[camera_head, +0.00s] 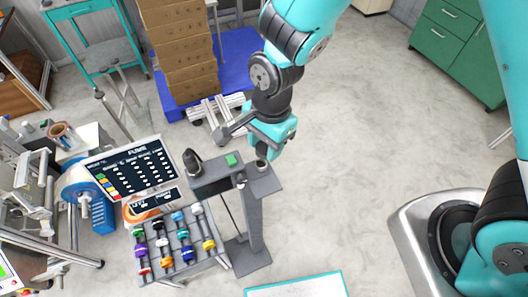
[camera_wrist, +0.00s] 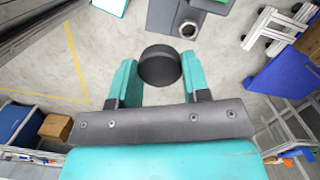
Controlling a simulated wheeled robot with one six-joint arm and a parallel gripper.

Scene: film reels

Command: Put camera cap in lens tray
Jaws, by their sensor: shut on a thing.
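My gripper (camera_head: 266,140) is above the grey stand in the head view. In the wrist view its teal fingers (camera_wrist: 160,75) are closed on a round black camera cap (camera_wrist: 159,65), which shows its dark flat face. The cap is hard to make out in the head view. A white, teal-edged tray (camera_head: 297,287), perhaps the lens tray, is cut off at the bottom of the head view; its corner also shows at the top of the wrist view (camera_wrist: 111,5). The gripper is well apart from it.
The grey stand (camera_head: 262,187) carries a ring-shaped holder (camera_wrist: 188,29), a green button (camera_head: 231,159) and a black conical thing (camera_head: 192,161). Left of it are a screen (camera_head: 134,166) and a rack of coloured spools (camera_head: 176,238). Boxes (camera_head: 180,45) stand on a blue pallet behind. Floor to the right is open.

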